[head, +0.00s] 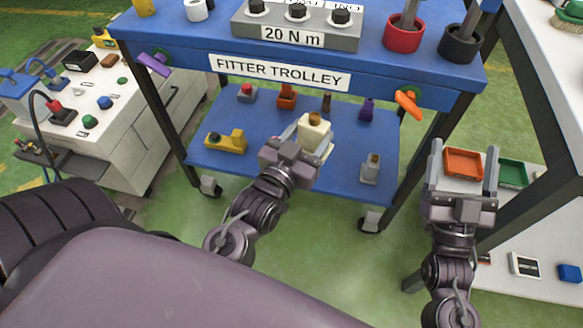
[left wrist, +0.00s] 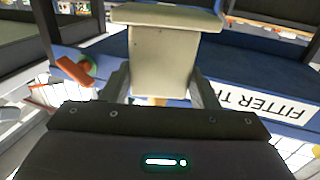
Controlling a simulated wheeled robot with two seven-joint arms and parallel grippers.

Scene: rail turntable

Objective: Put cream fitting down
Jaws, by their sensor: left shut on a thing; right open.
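The cream fitting (head: 314,132) is a blocky piece with a tan knob on top. It shows in the head view over the blue lower shelf (head: 273,172) of the fitter trolley. My left gripper (head: 297,150) is shut on it. In the left wrist view the cream fitting (left wrist: 163,60) sits between the two fingers, with its wide flange toward the top of the picture. The gripper hides part of the fitting in the head view, and I cannot tell whether its base touches the shelf. My right gripper (head: 462,180) is open and empty at the right.
The trolley's labelled upper edge (head: 345,85) overhangs the shelf. An orange tray (head: 462,163) lies beyond my right gripper.

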